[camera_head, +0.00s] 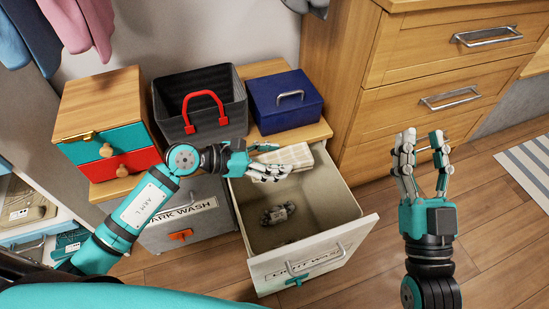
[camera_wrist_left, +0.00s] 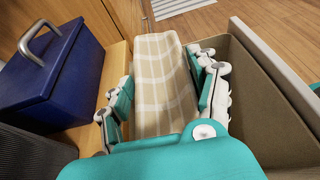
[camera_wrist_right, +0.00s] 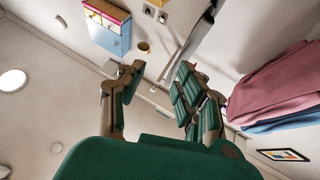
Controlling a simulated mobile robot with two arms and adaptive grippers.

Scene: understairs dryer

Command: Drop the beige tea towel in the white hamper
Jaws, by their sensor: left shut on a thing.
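The beige checked tea towel (camera_head: 299,156) is held in my left gripper (camera_head: 275,164), above the back part of the open white hamper. It fills the space between the fingers in the left wrist view (camera_wrist_left: 163,75), with a finger on each side of it. The white hamper (camera_head: 345,232) is a pulled-out bin with a "LIGHT WASH" label on its front. A small grey thing (camera_head: 278,214) shows inside it, too unclear to name. My right gripper (camera_head: 422,145) is open and empty, to the right of the hamper, fingers pointing up.
On the unit top stand a wooden box with drawers (camera_head: 100,110), a dark caddy with red handle (camera_head: 215,85) and a blue box (camera_head: 285,102). The "DARK WASH" bin (camera_head: 190,230) is shut, left of the hamper. A wooden drawer chest (camera_head: 400,85) stands behind.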

